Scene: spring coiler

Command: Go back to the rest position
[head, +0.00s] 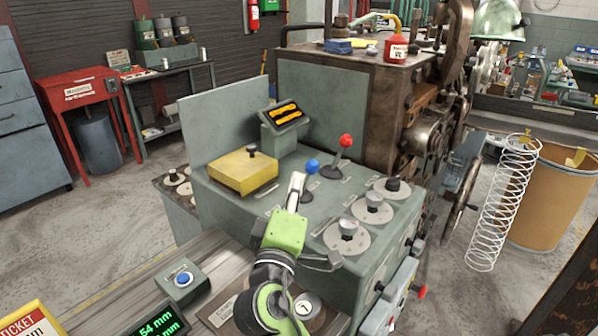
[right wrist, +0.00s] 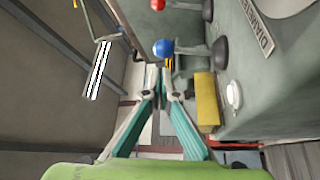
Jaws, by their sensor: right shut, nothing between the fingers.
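My right gripper (head: 297,180) points up and away over the green-grey control console, shut and empty. Its fingers end just left of the blue-balled lever (head: 312,167) in the head view. In the right wrist view the closed fingertips (right wrist: 165,95) lie below the blue ball (right wrist: 163,47) in the picture, with a gap between them. I cannot tell the exact depth of that gap. My left gripper is not in view.
The console (head: 340,205) carries a red-balled lever (head: 345,141), several dials, a yellow cover (head: 243,172) and a small display (head: 283,114). A blue-button box (head: 183,279) sits front left. A tall wire spring (head: 503,200) stands by a brown bin (head: 553,195).

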